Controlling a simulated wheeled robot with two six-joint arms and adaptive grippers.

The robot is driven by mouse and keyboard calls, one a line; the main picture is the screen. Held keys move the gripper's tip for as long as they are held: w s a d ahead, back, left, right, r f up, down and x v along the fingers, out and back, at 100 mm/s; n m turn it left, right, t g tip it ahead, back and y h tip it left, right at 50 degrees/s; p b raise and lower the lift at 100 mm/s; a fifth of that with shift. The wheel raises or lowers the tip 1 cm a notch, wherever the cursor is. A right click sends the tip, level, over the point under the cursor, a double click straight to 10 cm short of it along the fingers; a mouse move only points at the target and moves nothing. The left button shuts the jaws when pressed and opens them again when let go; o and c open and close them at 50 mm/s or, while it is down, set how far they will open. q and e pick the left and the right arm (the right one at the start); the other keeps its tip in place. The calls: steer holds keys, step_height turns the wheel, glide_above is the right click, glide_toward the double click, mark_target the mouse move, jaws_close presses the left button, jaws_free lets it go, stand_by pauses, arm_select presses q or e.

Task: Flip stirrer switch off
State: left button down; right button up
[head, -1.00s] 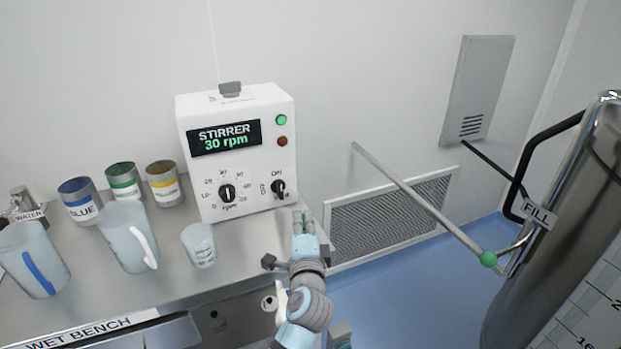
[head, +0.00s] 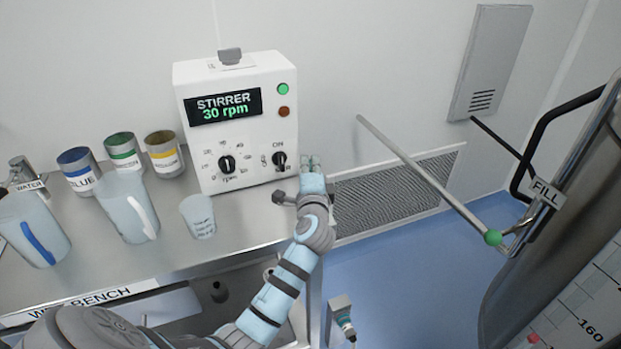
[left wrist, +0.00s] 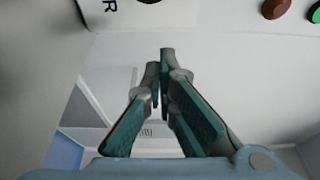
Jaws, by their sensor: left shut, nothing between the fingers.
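The white stirrer box (head: 240,125) stands at the back of the bench, its display reading "STIRRER 30 rpm". Its black on/off switch (head: 279,160) is at the lower right of the front, under the "ON" mark. The green lamp (head: 282,89) is bright and the red-brown lamp (head: 284,111) is dull. My left gripper (head: 311,162) is shut and empty, just right of the switch and apart from it. In the left wrist view the closed fingers (left wrist: 161,85) point past the box; the lamps show at the top right, the switch does not show. My right gripper is not in view.
A speed knob (head: 227,164) sits left of the switch. A beaker (head: 198,216), two jugs and blue, green and yellow cans stand on the bench (head: 175,255) to the left.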

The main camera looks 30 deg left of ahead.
mark_target(281, 162)
arm_select(q)
steer(key=shift+x, duration=1.05)
steer(key=shift+s+a+p, duration=0.35)
steer(key=shift+s+a, duration=0.7)
steer(key=shift+s, duration=0.2)
steer(key=shift+s+a, duration=0.2)
steer(key=shift+s, duration=0.15)
steer(key=shift+w, duration=0.1)
steer(key=shift+d, duration=0.1)
